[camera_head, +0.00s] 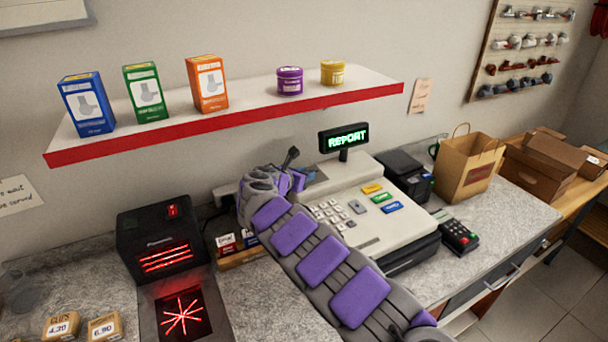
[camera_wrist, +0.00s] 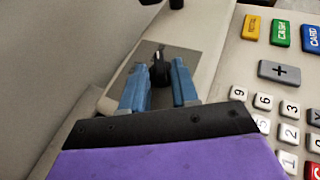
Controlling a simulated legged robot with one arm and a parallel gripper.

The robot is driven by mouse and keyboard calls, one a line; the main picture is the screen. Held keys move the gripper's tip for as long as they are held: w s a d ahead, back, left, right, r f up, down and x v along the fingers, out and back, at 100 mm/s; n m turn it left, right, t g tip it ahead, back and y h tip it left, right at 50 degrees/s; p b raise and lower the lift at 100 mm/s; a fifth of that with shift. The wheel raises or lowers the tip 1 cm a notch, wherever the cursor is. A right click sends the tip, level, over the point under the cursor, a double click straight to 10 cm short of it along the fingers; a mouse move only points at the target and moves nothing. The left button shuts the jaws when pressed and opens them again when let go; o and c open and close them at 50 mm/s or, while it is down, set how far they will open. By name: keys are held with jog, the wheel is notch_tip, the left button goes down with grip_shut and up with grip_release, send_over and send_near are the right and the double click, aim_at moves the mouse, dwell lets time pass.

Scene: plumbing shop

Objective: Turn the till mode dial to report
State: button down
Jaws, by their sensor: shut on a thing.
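The till (camera_head: 375,210) stands on the counter with its keys facing the front right. Its green display (camera_head: 344,138) reads "REPORT". The mode dial (camera_wrist: 160,70) is a small black knob on a grey plate at the till's left end. My gripper (camera_wrist: 159,78) has its two blue fingers on either side of the knob, shut on it. In the head view my arm and wrist cover the dial, so its pointer and markings cannot be read there.
A shelf with a red edge (camera_head: 240,117) carrying boxes and tins hangs above the till. A black scanner (camera_head: 160,240) stands to the left. A card reader (camera_head: 455,236), a black printer (camera_head: 403,176) and a paper bag (camera_head: 468,170) stand to the right.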

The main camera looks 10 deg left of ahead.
jog(key=shift+f, duration=0.3)
jog(key=c, duration=1.2)
grip_release()
jog(key=shift+c, duration=0.2)
jog(key=shift+o, duration=0.4)
jog(key=shift+w+a, duration=0.1)
jog(key=shift+w, duration=0.05)
jog(key=shift+r, duration=0.1)
jog(key=shift+s+a+r, duration=0.2)
jog(key=shift+s+r, duration=0.15)
jog(key=shift+s, duration=0.1)
jog(key=p+v, duration=0.3)
jog(key=v, duration=1.3)
